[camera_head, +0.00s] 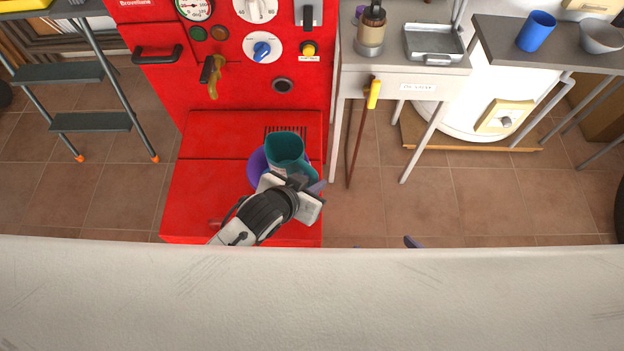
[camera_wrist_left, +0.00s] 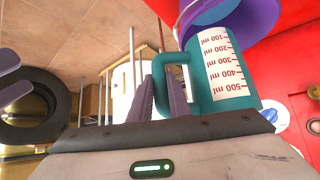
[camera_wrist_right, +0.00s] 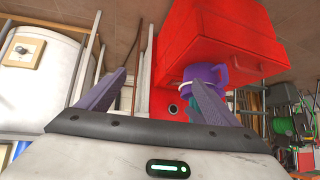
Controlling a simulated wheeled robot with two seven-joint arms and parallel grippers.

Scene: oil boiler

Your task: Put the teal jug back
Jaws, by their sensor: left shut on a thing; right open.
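The teal jug (camera_head: 285,146) is in front of the red boiler, over its low red ledge, with its mouth facing up. Its white millilitre scale shows in the left wrist view (camera_wrist_left: 222,65). My left gripper (camera_head: 296,186) is shut on the jug's handle (camera_wrist_left: 163,85). A purple container (camera_head: 256,168) is partly hidden behind the jug. In the left wrist view the jug's base end overlaps it, and I cannot tell whether they touch.
A grey side table (camera_head: 385,65) right of the boiler holds a brown-and-metal jar (camera_head: 370,30) and a metal tray (camera_head: 433,43). A shelf (camera_head: 500,38) farther right carries a blue cup (camera_head: 536,31) and a grey bowl (camera_head: 601,36). A stepladder (camera_head: 90,122) stands left. Tiled floor (camera_head: 470,195) is open.

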